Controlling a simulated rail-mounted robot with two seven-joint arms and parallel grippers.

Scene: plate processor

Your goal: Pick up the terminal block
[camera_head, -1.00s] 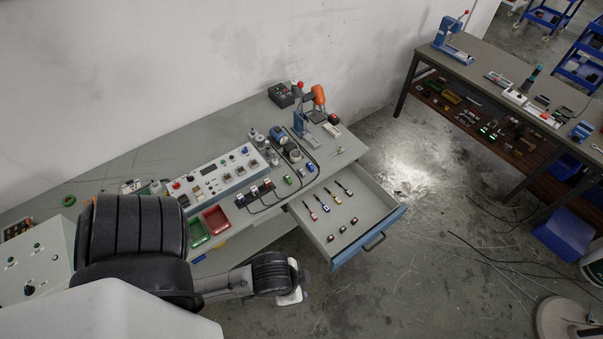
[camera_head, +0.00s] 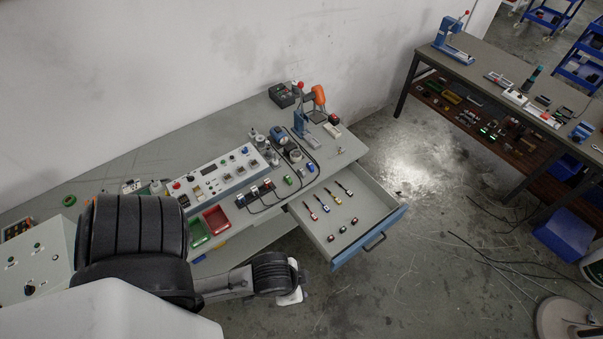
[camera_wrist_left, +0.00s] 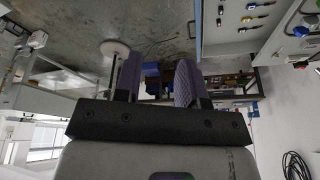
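I cannot tell for sure which item is the terminal block. An open drawer (camera_head: 365,206) holds a row of longer tools with coloured parts and 3 small dark blocks (camera_head: 343,229) nearer its front. Small green and blue blocks (camera_head: 288,180) sit on the bench near the drawer. My left arm reaches in from the left, below the bench front and left of the drawer; its fingers are hidden in the head view. In the left wrist view, my left gripper (camera_wrist_left: 158,82) has its two fingers apart with nothing between them. My right gripper is not seen.
The grey bench (camera_head: 130,165) carries a control panel (camera_head: 215,178), red (camera_head: 216,219) and green (camera_head: 198,232) trays, and a blue press (camera_head: 301,122). The blue drawer front (camera_head: 370,237) juts into the room. Another table (camera_head: 490,62) stands at right. Floor between is mostly clear.

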